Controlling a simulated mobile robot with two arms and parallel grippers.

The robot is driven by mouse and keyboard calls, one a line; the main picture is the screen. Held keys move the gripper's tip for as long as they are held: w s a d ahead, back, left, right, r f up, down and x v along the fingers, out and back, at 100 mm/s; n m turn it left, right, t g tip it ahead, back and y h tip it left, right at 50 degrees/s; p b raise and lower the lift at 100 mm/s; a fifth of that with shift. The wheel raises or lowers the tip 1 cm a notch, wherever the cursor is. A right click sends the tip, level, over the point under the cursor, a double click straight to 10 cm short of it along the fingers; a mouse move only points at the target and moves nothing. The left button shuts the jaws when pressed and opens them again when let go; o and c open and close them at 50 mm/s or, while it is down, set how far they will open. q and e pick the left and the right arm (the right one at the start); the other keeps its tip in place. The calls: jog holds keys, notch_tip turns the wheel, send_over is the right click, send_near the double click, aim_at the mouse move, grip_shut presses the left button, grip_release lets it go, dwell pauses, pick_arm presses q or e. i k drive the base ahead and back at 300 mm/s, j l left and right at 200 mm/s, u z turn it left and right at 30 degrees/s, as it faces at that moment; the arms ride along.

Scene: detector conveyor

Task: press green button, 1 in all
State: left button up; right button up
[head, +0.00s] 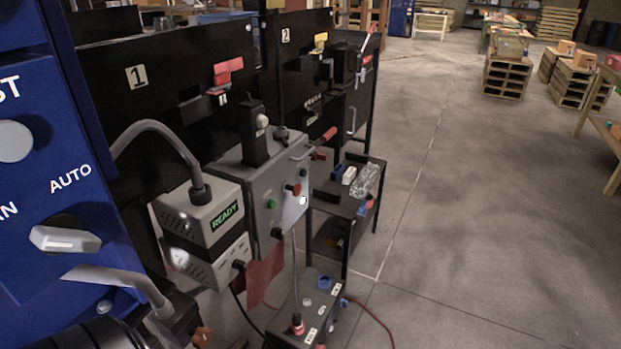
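A grey control box (262,183) stands left of the middle in the head view, with several small knobs and buttons on its front. A small round green button (271,203) seems to sit on the left of that front; its colour is hard to tell at this size. A red button (294,188) and a bright white one (302,201) are to its right. A lit green READY sign (227,214) shows on the grey unit left of the box. Neither of my grippers is in view.
A blue panel (40,190) marked AUTO fills the near left. Black panels (150,110) numbered 1 and 2 rise behind the control box. A black cart (335,203) stands to its right, and a low grey box (308,305) is on the floor in front.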

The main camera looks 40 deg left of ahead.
aim_at(270, 204)
jog(key=i+l, duration=0.15)
jog(key=i, duration=2.2)
jog(key=i+u, duration=0.1)
jog(key=u, duration=0.8)
jog(key=i+u, duration=0.15)
jog(key=u, duration=0.3)
jog(key=l+u, duration=0.1)
jog(key=u, duration=0.35)
jog(key=i+l+u, duration=0.1)
jog(key=u, duration=1.45)
